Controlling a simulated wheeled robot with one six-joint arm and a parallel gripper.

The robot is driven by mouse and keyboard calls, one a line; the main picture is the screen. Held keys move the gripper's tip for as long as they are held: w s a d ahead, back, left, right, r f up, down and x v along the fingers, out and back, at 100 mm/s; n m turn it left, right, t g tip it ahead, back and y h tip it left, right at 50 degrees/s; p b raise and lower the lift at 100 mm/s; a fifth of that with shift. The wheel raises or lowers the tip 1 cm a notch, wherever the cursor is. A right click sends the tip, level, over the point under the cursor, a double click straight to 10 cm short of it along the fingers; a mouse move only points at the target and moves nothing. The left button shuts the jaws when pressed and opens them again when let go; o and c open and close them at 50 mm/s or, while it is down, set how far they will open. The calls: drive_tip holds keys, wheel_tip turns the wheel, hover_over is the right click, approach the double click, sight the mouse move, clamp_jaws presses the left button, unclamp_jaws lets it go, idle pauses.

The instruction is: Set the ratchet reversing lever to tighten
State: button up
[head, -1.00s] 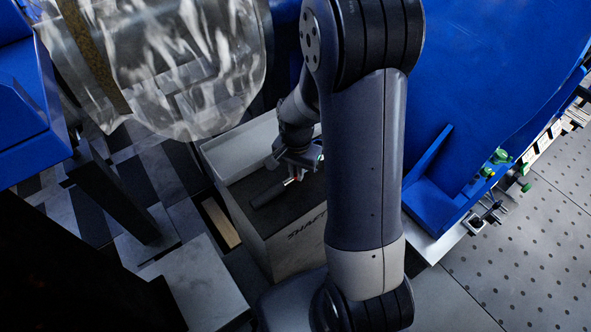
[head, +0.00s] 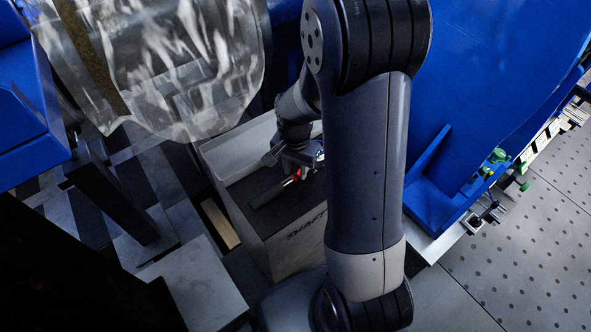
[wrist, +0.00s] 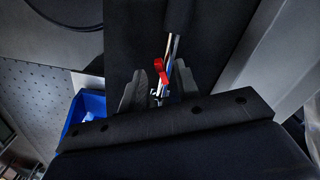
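The ratchet has a dark handle (head: 270,194) lying on the dark top of a grey box marked "SHAFT". In the wrist view its chrome neck (wrist: 172,48) runs down from the top, with the red reversing lever (wrist: 160,71) on it. The red lever also shows in the head view (head: 298,174). My gripper (head: 299,164) is low over the ratchet's head end. In the wrist view my gripper (wrist: 158,88) is open, with one finger on each side of the neck and lever. The plate of my gripper hides the ratchet's head end. I cannot tell which way the lever is set.
The grey box (head: 290,252) has a raised light wall at its back. A clear plastic sheet (head: 160,70) hangs at upper left. A large blue structure (head: 490,90) stands at right, beside a perforated grey surface (head: 520,260). A blue bin (wrist: 86,112) shows in the wrist view.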

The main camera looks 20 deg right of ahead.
sight(295, 175)
wheel_tip(295, 175, up, 9)
drive_tip(key=shift+r+p, duration=0.2)
drive_tip(key=shift+p, duration=0.2)
wheel_tip(295, 175, down, 10)
drive_tip(key=shift+s+f+b, duration=0.1)
drive_tip(key=shift+f+b, duration=0.15)
drive_tip(key=shift+b, duration=0.35)
drive_tip(key=shift+f, duration=0.25)
drive_tip(key=shift+w+a+m, duration=0.15)
drive_tip(key=shift+w+m, duration=0.1)
drive_tip(key=shift+m, duration=0.75)
drive_tip(key=shift+n, duration=0.3)
